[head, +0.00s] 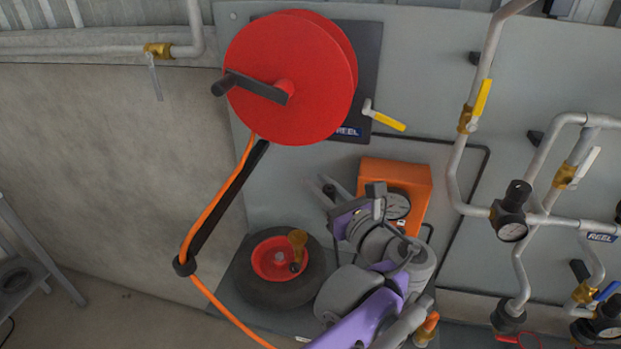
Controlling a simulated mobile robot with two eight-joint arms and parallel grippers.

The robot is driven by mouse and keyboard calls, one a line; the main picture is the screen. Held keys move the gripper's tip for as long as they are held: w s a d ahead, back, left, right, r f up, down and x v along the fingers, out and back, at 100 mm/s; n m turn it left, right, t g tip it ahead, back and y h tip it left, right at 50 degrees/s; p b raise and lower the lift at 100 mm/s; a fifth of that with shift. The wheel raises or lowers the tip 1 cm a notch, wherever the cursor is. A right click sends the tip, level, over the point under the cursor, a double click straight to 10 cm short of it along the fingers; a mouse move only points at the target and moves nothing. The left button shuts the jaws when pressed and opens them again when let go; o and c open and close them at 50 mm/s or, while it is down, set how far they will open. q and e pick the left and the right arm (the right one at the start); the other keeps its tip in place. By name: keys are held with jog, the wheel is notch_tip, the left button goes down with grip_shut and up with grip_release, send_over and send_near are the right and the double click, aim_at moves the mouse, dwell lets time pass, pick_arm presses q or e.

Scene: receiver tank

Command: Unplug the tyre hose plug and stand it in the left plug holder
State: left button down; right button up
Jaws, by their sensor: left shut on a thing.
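My left gripper (326,190) reaches up from the bottom centre, just left of an orange box with a round gauge (396,205). Its jaws are shut on a small dark thing (329,191); I cannot tell for sure that this is the tyre hose plug. A tyre (262,293) with a red hub lies at the lower centre. A brass-coloured piece (298,242) with a dark end stands at the hub's right side. An orange fitting (431,322) shows right of my arm. I cannot make out the left plug holder. My right gripper is out of view.
A red hose reel (290,80) with a dark crank is above. Its orange hose (208,215) runs down past a black guide arm. Grey pipes (485,75) with valves and gauges fill the right side. The wall (110,160) at left is mostly bare.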

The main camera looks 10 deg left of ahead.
pick_arm(q)
jog(key=v, duration=0.3)
jog(key=w+d+v, duration=0.1)
jog(key=v, duration=0.1)
jog(key=shift+s+d, duration=0.15)
jog(key=shift+s, duration=0.1)
jog(key=shift+f, duration=0.1)
notch_tip(320, 180, down, 24)
jog(key=b, duration=1.4)
jog(key=shift+f, duration=0.2)
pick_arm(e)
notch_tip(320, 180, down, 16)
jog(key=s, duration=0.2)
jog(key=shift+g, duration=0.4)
pick_arm(q)
jog(key=shift+r, duration=0.1)
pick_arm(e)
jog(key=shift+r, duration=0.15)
